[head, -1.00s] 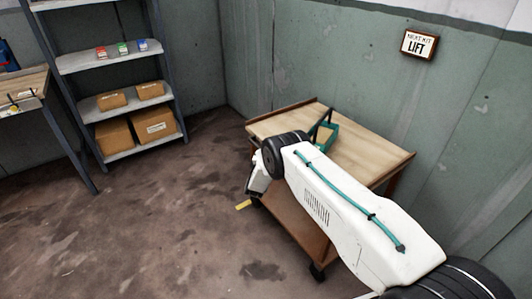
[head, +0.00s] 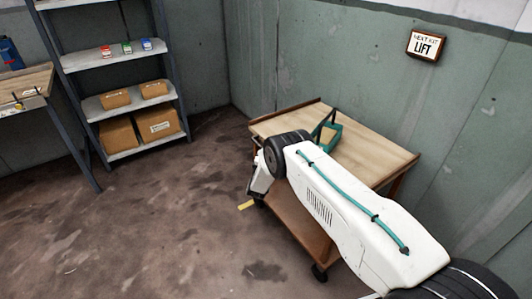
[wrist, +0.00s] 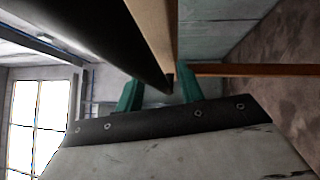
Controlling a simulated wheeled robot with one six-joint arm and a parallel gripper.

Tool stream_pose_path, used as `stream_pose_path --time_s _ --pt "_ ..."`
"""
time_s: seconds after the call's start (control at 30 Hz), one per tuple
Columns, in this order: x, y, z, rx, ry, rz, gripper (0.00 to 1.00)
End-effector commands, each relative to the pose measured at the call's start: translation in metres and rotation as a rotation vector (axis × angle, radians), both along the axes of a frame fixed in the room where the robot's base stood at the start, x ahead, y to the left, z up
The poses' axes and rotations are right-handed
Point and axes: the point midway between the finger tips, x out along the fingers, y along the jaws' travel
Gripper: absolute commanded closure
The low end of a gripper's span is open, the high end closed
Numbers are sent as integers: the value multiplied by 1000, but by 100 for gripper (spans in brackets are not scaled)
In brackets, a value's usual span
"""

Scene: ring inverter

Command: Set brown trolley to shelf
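The brown trolley (head: 385,160) stands against the green wall in the head view, with a pale wooden top and a lower brown deck (head: 297,222) on black castors. My white arm crosses in front of it and hides part of its near side. In the wrist view my gripper (wrist: 158,92) has two teal fingers spread apart. A pale edge (wrist: 156,25), seemingly the trolley's top, and a dark bar (wrist: 95,40) run toward the gap between them. Contact is unclear. The grey shelf (head: 115,58) stands at the back left.
A teal and dark item (head: 328,133) is on the trolley's top. The shelf holds cardboard boxes (head: 158,122) and small coloured items. A workbench (head: 25,82) stands at far left. A small yellow strip (head: 246,205) shows near the trolley. The floor on the left is clear.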

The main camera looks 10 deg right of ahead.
Motion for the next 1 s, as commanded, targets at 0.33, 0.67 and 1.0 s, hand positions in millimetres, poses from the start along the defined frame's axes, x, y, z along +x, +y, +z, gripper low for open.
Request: stream_pose_path --time_s 0.33,0.67,1.0 --pt "-50 25 -8 -1 2 3 62" --pt "-63 30 -9 0 -1 2 62" --pt "-62 30 -9 13 -6 4 62"
